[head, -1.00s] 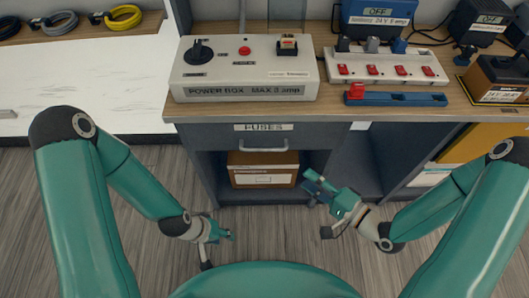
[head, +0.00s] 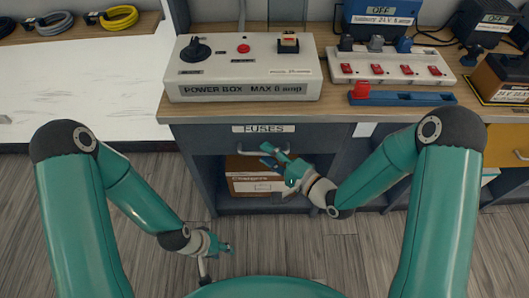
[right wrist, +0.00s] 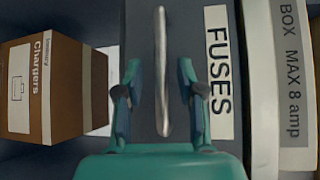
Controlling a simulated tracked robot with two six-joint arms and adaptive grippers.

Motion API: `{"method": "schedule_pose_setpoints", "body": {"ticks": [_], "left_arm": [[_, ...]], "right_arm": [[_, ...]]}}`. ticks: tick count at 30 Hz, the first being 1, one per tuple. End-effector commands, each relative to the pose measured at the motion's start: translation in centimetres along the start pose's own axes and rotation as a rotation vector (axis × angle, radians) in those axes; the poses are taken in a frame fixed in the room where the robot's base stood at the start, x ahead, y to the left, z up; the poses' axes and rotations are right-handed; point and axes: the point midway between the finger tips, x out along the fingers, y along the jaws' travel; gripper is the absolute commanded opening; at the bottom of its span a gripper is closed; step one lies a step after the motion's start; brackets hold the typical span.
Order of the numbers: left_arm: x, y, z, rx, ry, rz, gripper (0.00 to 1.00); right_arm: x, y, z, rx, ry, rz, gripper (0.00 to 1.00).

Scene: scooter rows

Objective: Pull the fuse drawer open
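The fuse drawer (head: 217,143) is a dark grey front under the worktop, with a white FUSES label, and it looks closed. Its silver bar handle (right wrist: 161,70) stands between the two fingers of my right gripper (right wrist: 160,90) in the right wrist view, with a gap on each side. In the head view my right gripper (head: 273,156) is at the drawer front and covers much of the handle. It is open. My left gripper (head: 216,260) hangs low over the floor at left, away from the drawer; its finger opening is too small to tell.
The power box (head: 245,90) and a power strip (head: 390,68) with red switches stand on the worktop above. A cardboard Chargers box (right wrist: 45,90) sits in the open shelf below the drawer. The floor in front is clear.

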Motion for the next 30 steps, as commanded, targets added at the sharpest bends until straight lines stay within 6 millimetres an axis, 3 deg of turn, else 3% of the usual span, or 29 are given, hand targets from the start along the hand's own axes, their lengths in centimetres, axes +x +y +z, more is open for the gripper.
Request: {"method": "schedule_pose_setpoints", "body": {"ticks": [4, 13, 20, 30], "left_arm": [[0.0, 0.0, 0.0, 0.000, 0.000, 0.000, 0.40], [0.0, 0.0, 0.0, 0.000, 0.000, 0.000, 0.40], [0.0, 0.0, 0.0, 0.000, 0.000, 0.000, 0.40], [0.0, 0.0, 0.0, 0.001, -0.001, 0.000, 0.40]], "right_arm": [[1.0, 0.0, 0.1, -0.001, -0.002, 0.000, 0.38], [1.2, 0.0, 0.1, 0.000, -0.001, 0.000, 0.38], [1.2, 0.0, 0.1, 0.000, -0.002, 0.000, 0.00], [1.6, 0.1, 0.6, 0.000, -0.005, 0.003, 0.00]]}}
